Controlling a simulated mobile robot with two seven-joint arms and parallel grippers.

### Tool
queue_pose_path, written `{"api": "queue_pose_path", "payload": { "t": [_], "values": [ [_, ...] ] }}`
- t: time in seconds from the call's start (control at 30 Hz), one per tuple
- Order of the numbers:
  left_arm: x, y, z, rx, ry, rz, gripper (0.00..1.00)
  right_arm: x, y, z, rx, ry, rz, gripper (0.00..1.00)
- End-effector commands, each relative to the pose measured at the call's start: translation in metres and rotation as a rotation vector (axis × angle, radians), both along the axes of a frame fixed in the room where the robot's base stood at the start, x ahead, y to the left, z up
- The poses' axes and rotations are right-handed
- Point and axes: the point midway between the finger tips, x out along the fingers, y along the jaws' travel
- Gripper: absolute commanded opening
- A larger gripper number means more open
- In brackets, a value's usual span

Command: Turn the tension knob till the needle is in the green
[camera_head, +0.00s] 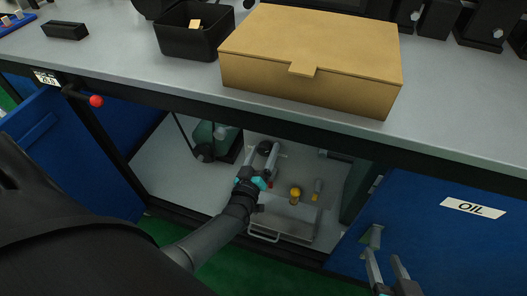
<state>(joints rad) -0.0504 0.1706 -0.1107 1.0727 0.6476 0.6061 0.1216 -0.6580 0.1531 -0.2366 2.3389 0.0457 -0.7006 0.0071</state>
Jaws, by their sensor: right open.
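I cannot make out a gauge, needle or green band, and no knob can be surely told as the tension knob. My right gripper (386,262) is open and empty in front of the blue door marked OIL, at the lower right.
A cardboard box (312,54) and black bin (187,43) sit on the grey bench (120,66). A red-tipped lever (95,101) sticks out at left. In the cabinet are a yellow item (295,195) and a grey tray (286,224). A blue door (440,245) is at right.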

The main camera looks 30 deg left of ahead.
Motion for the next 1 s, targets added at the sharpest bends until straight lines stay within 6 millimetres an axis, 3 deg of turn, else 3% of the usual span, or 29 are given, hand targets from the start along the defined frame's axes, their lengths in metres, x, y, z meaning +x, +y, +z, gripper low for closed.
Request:
{"api": "queue_pose_path", "payload": {
  "t": [0.47,1.0],
  "values": [
    [-0.005,-0.001,0.001,0.0,-0.001,0.0,0.84,-0.002,-0.005,0.002,-0.013,0.033,-0.012,0.5],
    [-0.055,-0.013,0.002,0.0,0.001,0.0,0.84,-0.028,-0.044,0.003,-0.153,0.318,-0.055,0.5]
  ]
}}
